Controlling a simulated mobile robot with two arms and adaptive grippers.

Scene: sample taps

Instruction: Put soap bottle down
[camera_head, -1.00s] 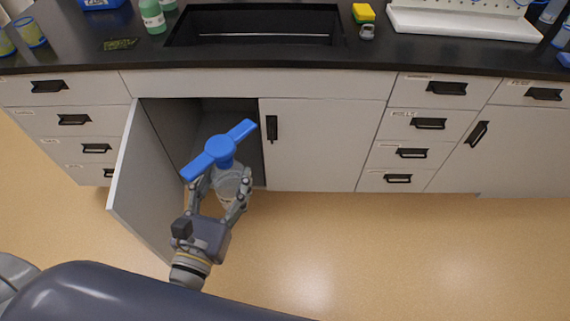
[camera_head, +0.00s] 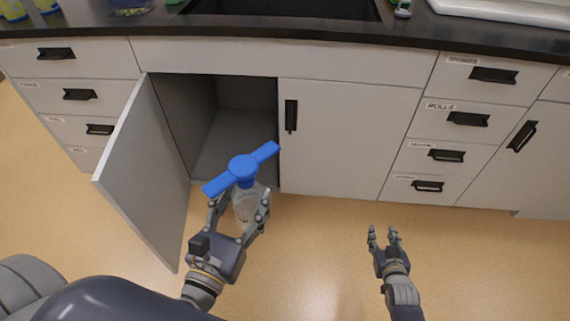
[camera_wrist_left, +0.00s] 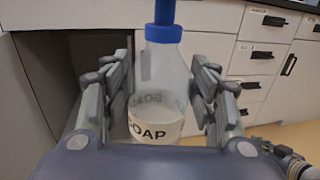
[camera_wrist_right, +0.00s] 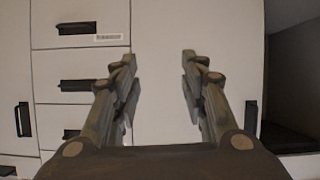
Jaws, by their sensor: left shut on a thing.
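The soap bottle (camera_head: 246,203) is clear with a blue pump top and a long blue cross-bar. It stands upright in my left gripper (camera_head: 240,214), which is shut on its body in front of the open cabinet. In the left wrist view the bottle (camera_wrist_left: 160,95) sits between both fingers, its SOAP label and pale liquid showing. The open cabinet (camera_head: 232,135) looks empty in the part that shows. My right gripper (camera_head: 384,238) is open and empty in front of the closed doors; its spread fingers (camera_wrist_right: 158,90) show in the right wrist view.
The grey cabinet door (camera_head: 150,170) stands open to the left of the bottle. A closed door (camera_head: 335,135) and drawers (camera_head: 455,120) lie to the right. The dark countertop (camera_head: 410,30) with a sink is above. The floor (camera_head: 310,250) between my grippers is clear.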

